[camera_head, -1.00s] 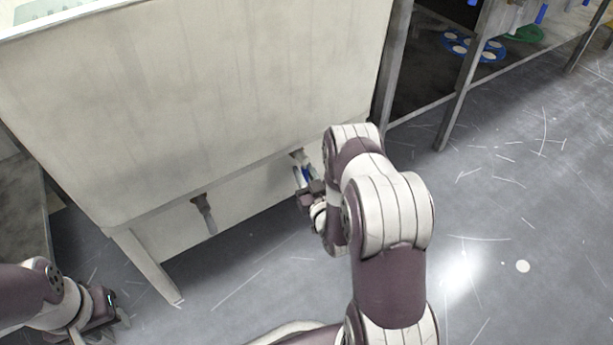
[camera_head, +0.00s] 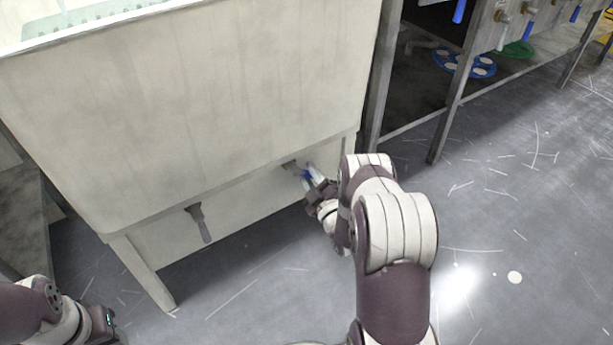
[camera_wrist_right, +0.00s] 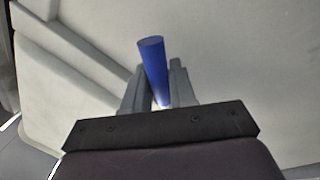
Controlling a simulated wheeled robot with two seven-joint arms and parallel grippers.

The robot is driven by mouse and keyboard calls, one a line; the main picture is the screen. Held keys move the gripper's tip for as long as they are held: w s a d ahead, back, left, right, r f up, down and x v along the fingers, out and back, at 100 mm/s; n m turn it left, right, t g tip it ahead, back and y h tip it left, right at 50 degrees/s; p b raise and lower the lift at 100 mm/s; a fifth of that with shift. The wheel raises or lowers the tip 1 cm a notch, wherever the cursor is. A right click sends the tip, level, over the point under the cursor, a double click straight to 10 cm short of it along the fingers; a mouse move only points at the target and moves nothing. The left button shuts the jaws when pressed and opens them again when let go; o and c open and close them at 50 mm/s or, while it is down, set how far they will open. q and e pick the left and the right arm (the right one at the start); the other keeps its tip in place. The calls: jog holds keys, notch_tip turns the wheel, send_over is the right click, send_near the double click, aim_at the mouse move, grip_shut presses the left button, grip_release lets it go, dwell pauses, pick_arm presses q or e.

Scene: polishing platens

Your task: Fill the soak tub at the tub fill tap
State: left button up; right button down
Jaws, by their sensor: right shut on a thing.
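The soak tub (camera_head: 200,95) is a large off-white tub on legs, filling the left and middle of the head view. Low on its front are two tap levers. The left one is a grey lever (camera_head: 202,226) hanging down. The right one is a blue handle (camera_head: 307,175) on a metal fitting (camera_head: 289,164). My right gripper (camera_head: 314,182) is shut on the blue handle, which also shows between its fingers in the right wrist view (camera_wrist_right: 153,65). My left gripper (camera_head: 112,325) is at the lower left, away from the tub; its fingers are not clear.
A dark metal bench frame (camera_head: 455,115) stands right of the tub, with blue-handled valves (camera_head: 500,38) along its front. A blue disc (camera_head: 465,63) and a green disc (camera_head: 515,50) lie beneath it. The scratched grey floor (camera_head: 520,220) is open at right.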

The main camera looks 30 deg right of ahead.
jog(key=shift+d+r+n, duration=0.25)
jog(key=shift+r+n, duration=0.05)
jog(key=shift+n, duration=0.8)
jog(key=shift+y, duration=0.3)
jog(key=c, duration=1.1)
grip_release()
jog(key=shift+s+r+p, duration=0.1)
jog(key=shift+s+p, duration=0.2)
jog(key=shift+p, duration=0.15)
jog(key=shift+s+a+f+p, duration=0.1)
jog(key=shift+s+f+p, duration=0.5)
jog(key=shift+s, duration=1.4)
jog(key=shift+s+f+p, duration=0.15)
jog(key=shift+s+p, duration=0.85)
jog(key=shift+s, duration=0.95)
jog(key=shift+s+a+f+p, duration=0.1)
jog(key=shift+s+f+p, duration=0.5)
jog(key=shift+s, duration=1.4)
jog(key=shift+r, duration=0.2)
